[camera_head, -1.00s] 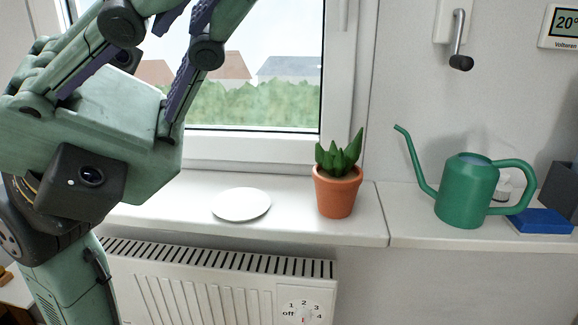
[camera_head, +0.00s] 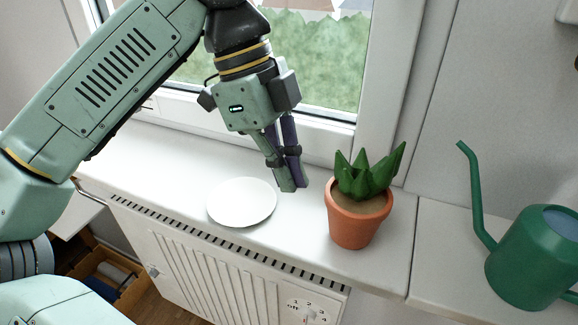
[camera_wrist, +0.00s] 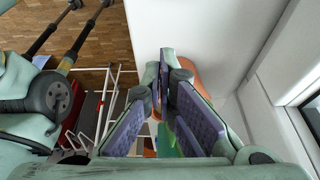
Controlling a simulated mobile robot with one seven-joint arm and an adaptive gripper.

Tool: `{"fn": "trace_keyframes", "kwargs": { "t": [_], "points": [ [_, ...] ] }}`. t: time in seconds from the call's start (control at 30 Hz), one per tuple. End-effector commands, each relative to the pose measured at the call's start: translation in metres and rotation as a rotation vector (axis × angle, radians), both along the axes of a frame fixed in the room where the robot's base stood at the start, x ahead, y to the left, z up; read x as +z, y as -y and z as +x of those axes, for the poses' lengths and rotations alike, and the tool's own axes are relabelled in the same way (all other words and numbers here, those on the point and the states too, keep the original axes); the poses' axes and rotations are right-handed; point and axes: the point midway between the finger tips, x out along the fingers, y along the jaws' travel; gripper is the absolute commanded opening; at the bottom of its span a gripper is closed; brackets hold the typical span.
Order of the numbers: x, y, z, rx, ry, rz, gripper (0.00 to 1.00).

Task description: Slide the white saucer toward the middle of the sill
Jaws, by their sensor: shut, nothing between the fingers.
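The white saucer (camera_head: 242,202) lies flat on the white window sill (camera_head: 185,150), near its front edge in the head view. My gripper (camera_head: 289,188) points downward just right of the saucer, between it and the potted plant. Its fingers are together with nothing between them. A small gap shows between the fingertips and the saucer; whether the tips touch the sill cannot be told. In the wrist view, the fingers (camera_wrist: 172,90) fill the middle, and I cannot make out the saucer.
A succulent in a terracotta pot (camera_head: 358,222) stands close right of my gripper. A green watering can (camera_head: 535,258) stands farther right. The window frame (camera_head: 325,125) is behind, the radiator (camera_head: 215,270) below the front edge. The sill left of the saucer is clear.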

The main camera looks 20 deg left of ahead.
Motion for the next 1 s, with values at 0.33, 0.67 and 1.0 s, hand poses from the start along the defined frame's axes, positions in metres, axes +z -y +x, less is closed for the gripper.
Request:
{"fn": "trace_keyframes", "kwargs": {
  "t": [0.33,0.67,1.0],
  "points": [
    [-0.069,0.026,-0.002,-0.008,0.003,-0.004,0.0],
    [-0.072,-0.009,0.001,-0.003,0.005,-0.004,0.0],
    [-0.074,-0.013,0.001,-0.006,0.005,-0.003,0.0]
  ]
}}
